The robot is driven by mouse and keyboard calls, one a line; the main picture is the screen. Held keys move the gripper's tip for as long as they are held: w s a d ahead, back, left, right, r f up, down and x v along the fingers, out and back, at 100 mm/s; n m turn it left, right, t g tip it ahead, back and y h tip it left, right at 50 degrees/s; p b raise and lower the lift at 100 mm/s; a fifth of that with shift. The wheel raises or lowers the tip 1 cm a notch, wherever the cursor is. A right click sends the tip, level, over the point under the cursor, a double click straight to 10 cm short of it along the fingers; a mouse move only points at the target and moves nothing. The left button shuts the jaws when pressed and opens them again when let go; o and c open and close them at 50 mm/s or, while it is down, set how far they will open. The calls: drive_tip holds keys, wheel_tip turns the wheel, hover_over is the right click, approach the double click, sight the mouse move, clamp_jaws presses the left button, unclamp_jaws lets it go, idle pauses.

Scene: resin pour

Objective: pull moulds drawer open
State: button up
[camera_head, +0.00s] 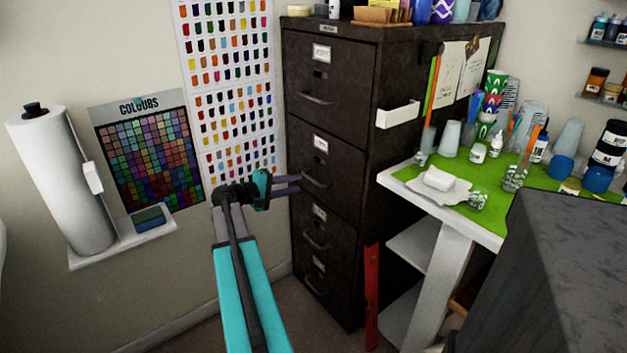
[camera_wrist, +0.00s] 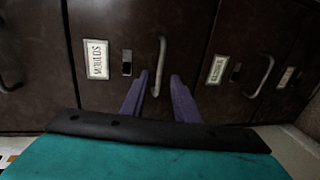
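The moulds drawer (camera_wrist: 110,88) is a dark brown cabinet front with a white "MOULDS" label (camera_wrist: 96,59) and a curved metal handle (camera_wrist: 161,58). In the head view it appears to be the second drawer (camera_head: 345,165) from the top, and it looks closed, flush with its neighbours. My gripper (camera_head: 299,184) is at the handle's height, close to the drawer front. In the wrist view its purple fingers (camera_wrist: 160,80) are open, one on each side of the handle, with visible gaps. Whether the tips reach past the bar is unclear.
The dark filing cabinet (camera_head: 395,200) has other closed drawers above and below. A white table (camera_head: 466,232) with a green mat, cups and jars stands right of it. A red level (camera_head: 372,295) leans by the cabinet. A paper roll (camera_head: 62,180) on a shelf is at left.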

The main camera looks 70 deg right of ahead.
sight(311, 180)
drive_tip(key=x, duration=0.9)
drive_tip(key=shift+r, duration=0.1)
drive_tip(key=shift+c, duration=0.5)
clamp_jaws()
